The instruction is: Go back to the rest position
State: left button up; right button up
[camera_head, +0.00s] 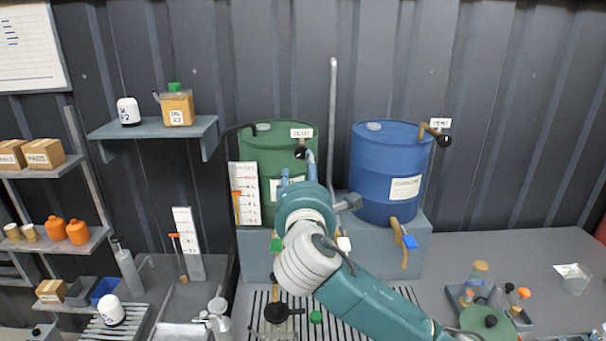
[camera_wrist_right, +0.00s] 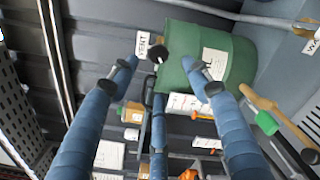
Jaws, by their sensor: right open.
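My right gripper (camera_head: 298,172) is in front of the green drum (camera_head: 258,150), its blue fingers pointing up toward the drum's vent knob (camera_head: 300,152). In the right wrist view, my right gripper (camera_wrist_right: 159,75) has its blue fingers spread wide with nothing held between them. The black vent knob (camera_wrist_right: 158,54) and the green drum (camera_wrist_right: 228,55) appear beyond the fingertips. Whether any finger touches the knob or the drum I cannot tell. My right arm covers the drum's lower right part in the head view. My left gripper does not show.
A blue drum (camera_head: 386,180) with a tap stands right of my gripper on a grey plinth (camera_head: 420,240). A gauge board (camera_head: 248,195) stands left of the green drum. A wall shelf (camera_head: 150,127) holds a jug (camera_head: 177,106). A tray (camera_head: 515,318) of small bottles sits on the right bench.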

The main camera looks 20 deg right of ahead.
jog(key=s+f+m+g+y, duration=0.2)
jog(key=s+f+m+g, duration=0.4)
jog(key=f, duration=0.7)
jog(key=s+f+m+g+y, duration=0.1)
jog(key=s+f+m, duration=0.3)
jog(key=s+f, duration=0.7)
jog(key=s+f+m+g+y, duration=0.1)
jog(key=s+f+m+g, duration=0.4)
jog(key=s+f, duration=0.55)
jog(key=s+f+m+g+y, duration=0.15)
jog(key=s+f+m, duration=0.5)
jog(key=s, duration=0.65)
notch_tip(320, 180, down, 32)
jog(key=g+b, duration=0.2)
jog(key=b, duration=0.6)
jog(key=s+d+f+b, duration=0.2)
jog(key=s+f+b, duration=0.1)
jog(key=s+f, duration=0.6)
jog(key=s+d+f+n+b, duration=0.1)
jog(key=s+d+f+b, duration=0.1)
jog(key=s+f, duration=0.7)
notch_tip(320, 180, down, 7)
jog(key=shift+s+f+g+b, duration=0.25)
jog(key=shift+g+b, duration=0.2)
jog(key=shift+b, duration=0.3)
